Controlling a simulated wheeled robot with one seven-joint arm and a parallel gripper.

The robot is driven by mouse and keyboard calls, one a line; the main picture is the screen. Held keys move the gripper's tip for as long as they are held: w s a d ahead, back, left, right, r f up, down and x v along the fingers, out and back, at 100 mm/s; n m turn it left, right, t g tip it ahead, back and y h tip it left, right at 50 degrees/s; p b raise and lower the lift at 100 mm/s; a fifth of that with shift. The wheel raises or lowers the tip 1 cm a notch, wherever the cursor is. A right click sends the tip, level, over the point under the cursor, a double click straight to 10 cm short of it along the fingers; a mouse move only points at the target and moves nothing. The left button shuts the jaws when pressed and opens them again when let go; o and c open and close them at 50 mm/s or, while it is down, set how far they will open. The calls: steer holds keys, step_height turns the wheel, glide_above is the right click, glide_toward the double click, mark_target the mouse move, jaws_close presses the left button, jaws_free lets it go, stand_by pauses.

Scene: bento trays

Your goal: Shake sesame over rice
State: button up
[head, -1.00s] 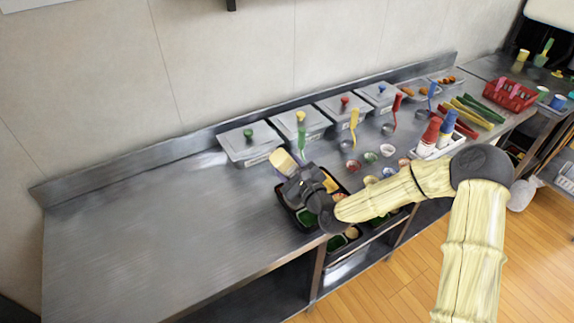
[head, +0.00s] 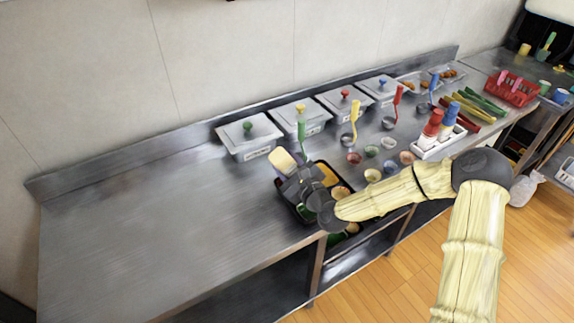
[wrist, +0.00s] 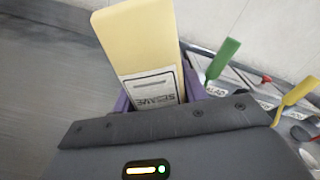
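My gripper (head: 290,174) is shut on a cream-yellow sesame shaker (head: 283,162). The shaker also fills the upper middle of the wrist view (wrist: 138,45), where its label reads SESAME upside down. It is tilted and its outlet cannot be made out. A black bento tray (head: 281,198) stands at the counter's front edge below my gripper, which hides much of it. Yellow and green portions show in its compartments. I cannot make out the rice.
Lidded grey bins (head: 246,128) line the back of the counter. Ladles, small bowls (head: 373,175) and a white caddy (head: 441,148) of squeeze bottles stand to the right. A red basket (head: 512,90) is farther right. The counter's left part (head: 140,215) is clear.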

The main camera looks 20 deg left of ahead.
step_height(320, 180, up, 3)
steer(key=shift+f+p, duration=0.15)
steer(key=shift+p, duration=0.6)
steer(key=shift+f, duration=0.15)
step_height(320, 180, down, 4)
steer(key=b, duration=0.3)
steer(key=shift+r, duration=0.2)
steer(key=shift+r+p, duration=1.45)
steer(key=shift+r, duration=0.5)
steer(key=shift+f, duration=0.1)
step_height(320, 180, down, 4)
steer(key=b, duration=0.3)
steer(key=shift+r, duration=0.3)
